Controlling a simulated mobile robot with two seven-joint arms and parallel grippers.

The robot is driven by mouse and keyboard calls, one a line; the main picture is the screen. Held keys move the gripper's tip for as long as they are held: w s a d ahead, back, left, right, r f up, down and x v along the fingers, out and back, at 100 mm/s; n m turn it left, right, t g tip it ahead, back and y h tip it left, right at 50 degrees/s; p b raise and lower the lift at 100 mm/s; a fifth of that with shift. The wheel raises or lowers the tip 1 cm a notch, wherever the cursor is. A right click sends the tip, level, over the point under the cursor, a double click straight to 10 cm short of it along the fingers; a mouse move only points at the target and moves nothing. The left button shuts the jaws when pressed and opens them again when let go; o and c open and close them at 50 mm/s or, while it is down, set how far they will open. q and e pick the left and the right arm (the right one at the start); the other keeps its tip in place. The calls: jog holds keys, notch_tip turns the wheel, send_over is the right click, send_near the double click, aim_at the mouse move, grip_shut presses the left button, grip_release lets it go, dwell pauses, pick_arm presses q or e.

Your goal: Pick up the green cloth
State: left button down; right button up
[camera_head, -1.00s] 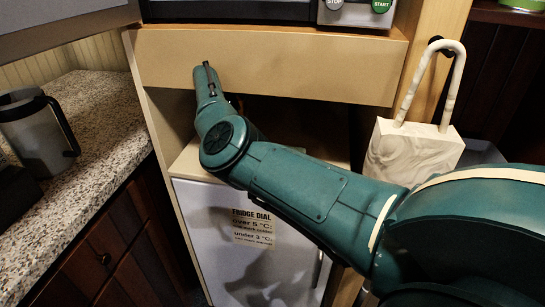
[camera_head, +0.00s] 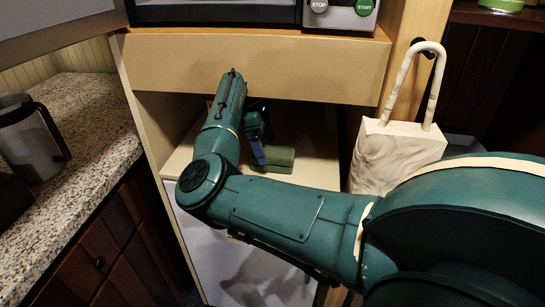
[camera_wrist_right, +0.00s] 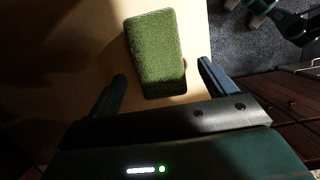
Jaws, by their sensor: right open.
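The green cloth (camera_head: 280,157) is a folded, fuzzy block lying on the shelf in the wooden cabinet. In the right wrist view the cloth (camera_wrist_right: 155,50) lies ahead of my right gripper (camera_wrist_right: 162,71), between the lines of its two spread fingers. The gripper is open and empty, with a gap on each side of the cloth. In the head view my right gripper (camera_head: 259,152) reaches down beside the left end of the cloth; my own wrist hides part of it. My left gripper is not in view.
A wooden panel (camera_head: 250,66) overhangs the shelf (camera_head: 315,166). A white marbled bag (camera_head: 395,157) hangs to the right of the opening. A granite counter (camera_head: 95,120) with a grey jug (camera_head: 30,140) is at the left. A white fridge door is below the shelf.

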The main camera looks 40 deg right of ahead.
aim_at(271, 150)
jog(key=shift+s+d+x, duration=0.1)
jog(key=shift+s+x, duration=0.05)
jog(key=shift+x, duration=0.65)
jog(key=shift+s+d+x, duration=0.1)
jog(key=shift+s+x, duration=0.05)
jog(key=shift+x, duration=0.65)
jog(key=shift+r, duration=0.1)
jog(key=shift+c, duration=0.5)
jog(key=c, duration=1)
jog(key=shift+r, duration=0.1)
